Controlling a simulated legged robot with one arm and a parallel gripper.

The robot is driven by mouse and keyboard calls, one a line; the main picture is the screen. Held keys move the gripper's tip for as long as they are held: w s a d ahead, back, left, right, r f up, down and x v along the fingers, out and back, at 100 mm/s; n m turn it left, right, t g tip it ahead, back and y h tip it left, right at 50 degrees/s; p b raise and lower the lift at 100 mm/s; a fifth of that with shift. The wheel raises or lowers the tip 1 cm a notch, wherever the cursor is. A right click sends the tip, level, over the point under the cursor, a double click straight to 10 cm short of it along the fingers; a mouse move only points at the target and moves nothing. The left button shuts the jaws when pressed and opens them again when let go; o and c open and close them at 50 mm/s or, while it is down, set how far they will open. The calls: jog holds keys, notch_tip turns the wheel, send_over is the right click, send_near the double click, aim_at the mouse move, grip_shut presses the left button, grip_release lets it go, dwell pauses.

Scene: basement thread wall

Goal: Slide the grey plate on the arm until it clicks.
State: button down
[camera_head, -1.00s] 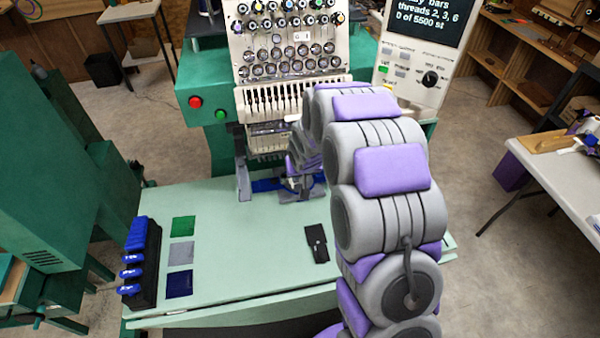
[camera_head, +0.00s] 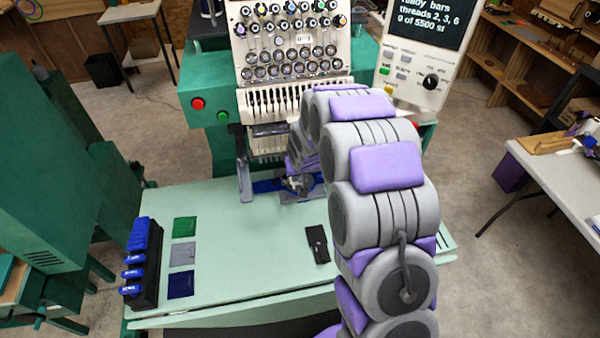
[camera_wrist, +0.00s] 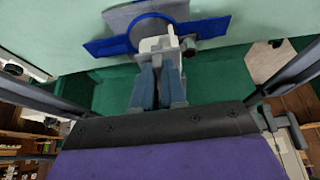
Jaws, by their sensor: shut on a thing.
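A grey plate (camera_wrist: 122,18) shows at the top of the wrist view, with a blue ring and flat blue side wings (camera_wrist: 106,46) around it. A pale bracket (camera_wrist: 158,44) with a small grey knob stands on its near side. My gripper (camera_wrist: 158,72) is shut on this bracket. My own arm hides most of the plate there. I cannot tell whether the plate touches or sits on the machine's arm.
The pale green table (camera_head: 225,250) carries green, grey and blue swatches, a black rack with blue pieces (camera_head: 143,265) at left, and a black item (camera_head: 316,244). The machine's needle head (camera_head: 275,110) stands close above my gripper. The table's front middle is clear.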

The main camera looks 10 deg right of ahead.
jog(key=c, duration=1.1)
grip_release()
jog(key=p+v, duration=0.3)
jog(key=v, duration=1.3)
jog(key=s+r+g, duration=0.3)
jog(key=s, duration=1.6)
jog(key=s+r+g, duration=0.4)
jog(key=s, duration=1.5)
jog(key=shift+r, duration=0.2)
